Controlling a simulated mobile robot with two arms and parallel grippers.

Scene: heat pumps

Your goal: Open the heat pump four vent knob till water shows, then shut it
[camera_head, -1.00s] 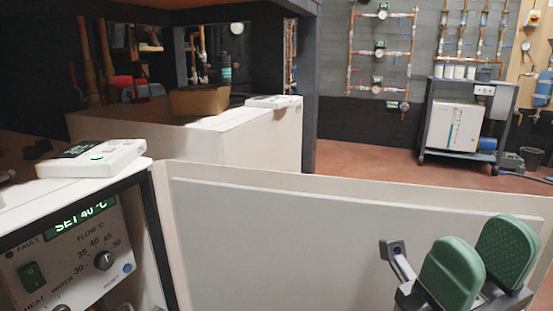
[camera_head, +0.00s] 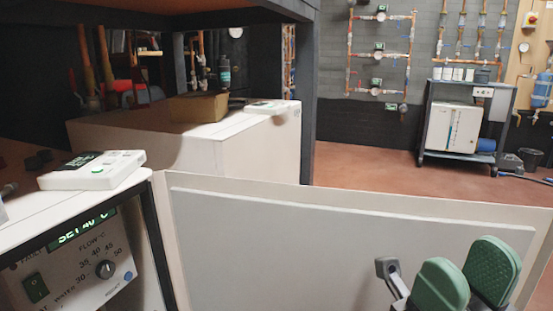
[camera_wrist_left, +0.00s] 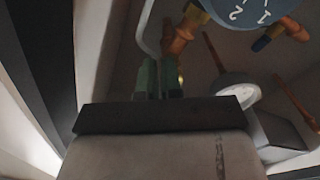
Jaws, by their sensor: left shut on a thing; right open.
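The near heat pump's control panel (camera_head: 75,265) shows at the lower left in the head view, with a lit "SET 40 °C" display and a dark dial. My left gripper (camera_wrist_left: 159,80) shows only in the left wrist view. Its green fingers are shut beside copper pipework and a brass fitting (camera_wrist_left: 180,40). What they hold is mostly hidden; by its place I take it as the vent knob. I make out no water there. My right gripper (camera_head: 466,270) is open and empty at the lower right, in front of the pale door panel.
A blue-grey gauge (camera_wrist_left: 245,10) and a pale round part (camera_wrist_left: 236,90) sit close to the left gripper. A white controller (camera_head: 92,170) lies on top.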

